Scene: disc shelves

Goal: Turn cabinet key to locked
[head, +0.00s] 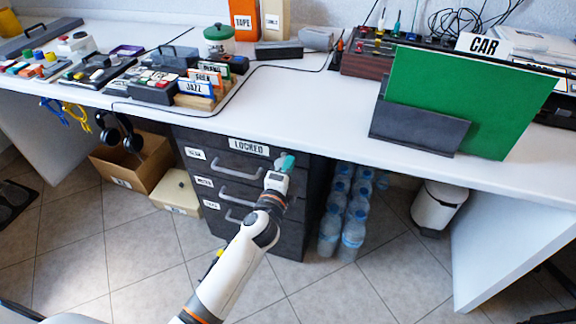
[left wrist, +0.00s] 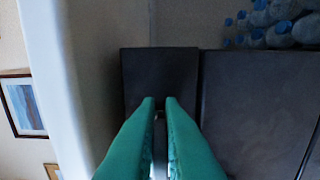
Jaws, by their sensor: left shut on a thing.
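A dark cabinet (head: 225,172) with several drawers stands under the white desk. A label reading LOCKED (head: 249,147) is on its top front edge. My left gripper (head: 287,160) reaches the upper right corner of the cabinet front, just right of that label. In the left wrist view its two teal fingers (left wrist: 160,104) point at the dark cabinet front (left wrist: 160,67), close together around a small pale thing, the key (left wrist: 158,116). The fingers hide most of the key, so its angle cannot be told. My right gripper is not in view.
The white desk (head: 300,105) overhangs the cabinet. Water bottles (head: 352,230) stand on the floor right of it, with a white bin (head: 438,208) beyond. A cardboard box (head: 128,165) is to the left. Drawer handles (head: 238,172) stick out from the cabinet front.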

